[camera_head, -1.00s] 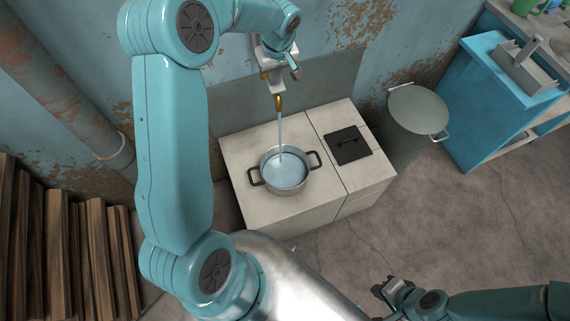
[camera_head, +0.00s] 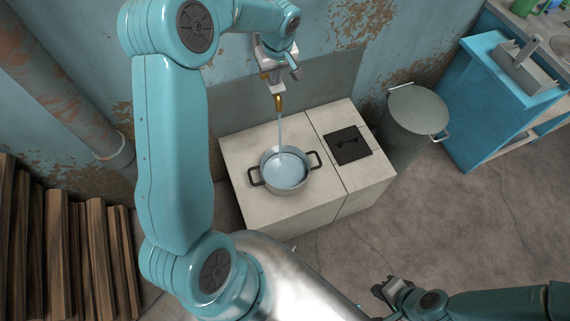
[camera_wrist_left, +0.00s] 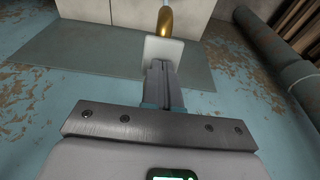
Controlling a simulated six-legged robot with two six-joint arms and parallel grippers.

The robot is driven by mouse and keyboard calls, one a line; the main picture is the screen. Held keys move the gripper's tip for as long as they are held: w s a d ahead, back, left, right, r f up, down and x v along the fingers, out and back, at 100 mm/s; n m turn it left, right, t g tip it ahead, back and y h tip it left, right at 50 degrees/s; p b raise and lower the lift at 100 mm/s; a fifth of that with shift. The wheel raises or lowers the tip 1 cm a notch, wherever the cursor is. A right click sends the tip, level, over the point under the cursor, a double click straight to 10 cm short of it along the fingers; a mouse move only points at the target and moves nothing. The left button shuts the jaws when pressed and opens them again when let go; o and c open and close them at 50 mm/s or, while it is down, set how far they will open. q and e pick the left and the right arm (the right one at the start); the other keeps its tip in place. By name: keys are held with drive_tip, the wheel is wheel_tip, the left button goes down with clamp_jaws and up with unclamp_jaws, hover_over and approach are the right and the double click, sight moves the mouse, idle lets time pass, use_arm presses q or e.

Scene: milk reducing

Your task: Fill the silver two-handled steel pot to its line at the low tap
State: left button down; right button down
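The silver steel pot (camera_head: 284,188) stands upright on the pale counter, with its two dark handles out to the sides. Water (camera_head: 288,170) lies in it; I cannot make out the line. A thin stream falls into the pot from the brass tap spout (camera_head: 278,102). The spout also shows in the left wrist view (camera_wrist_left: 165,22). My left gripper (camera_head: 270,76) is at the tap, above the pot. In the left wrist view its fingers (camera_wrist_left: 160,85) are close together; any grip on a tap handle is hidden. My right gripper (camera_head: 388,289) is low at the right, away from the pot.
The pale counter (camera_head: 245,150) has a dark square plate (camera_head: 347,145) right of the pot. A grey lidded bin (camera_head: 418,110) stands beyond it. A blue cabinet (camera_head: 500,105) is at the far right. Wooden planks (camera_head: 75,250) stand at the left. The floor at right is clear.

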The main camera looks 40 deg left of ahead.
idle(0.5)
use_arm(q)
drive_tip(key=shift+r+p, duration=0.35)
drive_tip(key=shift+r, duration=0.45)
idle(0.7)
idle(1.6)
wheel_tip(320, 180, up, 7)
drive_tip(key=p, duration=0.4)
drive_tip(key=shift+f, duration=0.1)
